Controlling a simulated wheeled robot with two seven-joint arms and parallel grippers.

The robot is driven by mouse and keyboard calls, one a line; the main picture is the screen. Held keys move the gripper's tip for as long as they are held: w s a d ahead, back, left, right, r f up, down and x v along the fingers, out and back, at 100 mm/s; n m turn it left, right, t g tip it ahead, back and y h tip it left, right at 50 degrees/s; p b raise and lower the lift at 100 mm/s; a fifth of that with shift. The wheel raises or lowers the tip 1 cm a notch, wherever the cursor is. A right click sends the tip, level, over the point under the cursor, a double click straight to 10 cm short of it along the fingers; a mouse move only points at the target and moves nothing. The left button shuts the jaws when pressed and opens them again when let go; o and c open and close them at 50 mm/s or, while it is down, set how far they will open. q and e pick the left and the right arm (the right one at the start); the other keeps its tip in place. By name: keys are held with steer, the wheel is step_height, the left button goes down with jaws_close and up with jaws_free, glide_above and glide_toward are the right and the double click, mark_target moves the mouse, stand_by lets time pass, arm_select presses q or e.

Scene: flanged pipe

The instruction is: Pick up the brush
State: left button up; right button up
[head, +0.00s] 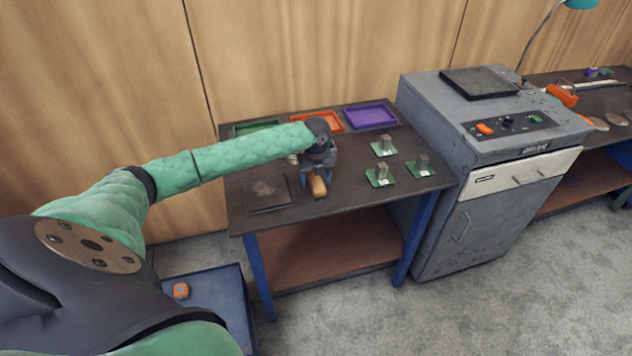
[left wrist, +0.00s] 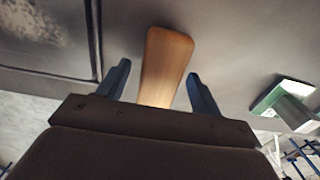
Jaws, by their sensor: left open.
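The brush shows as a light wooden handle (head: 318,186) on the dark table, just at my left gripper (head: 317,172). Its other end is hidden behind the gripper in the head view. In the left wrist view the wooden handle (left wrist: 167,62) lies between the two dark fingers of my left gripper (left wrist: 160,85). The fingers are open, with a gap on each side of the handle. The brush's bristles are not visible. My right gripper is not in view.
Green, orange (head: 315,121) and purple (head: 371,115) trays line the table's back (head: 345,195). Several green-based metal blocks (head: 381,175) stand to the right. A dark square plate (head: 268,193) lies left of the brush. A grey machine (head: 490,170) stands right of the table.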

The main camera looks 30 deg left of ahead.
arm_select(q)
steer(key=shift+f, duration=0.35)
steer(key=c, duration=1)
steer(key=shift+c, duration=0.6)
steer(key=shift+r, duration=0.1)
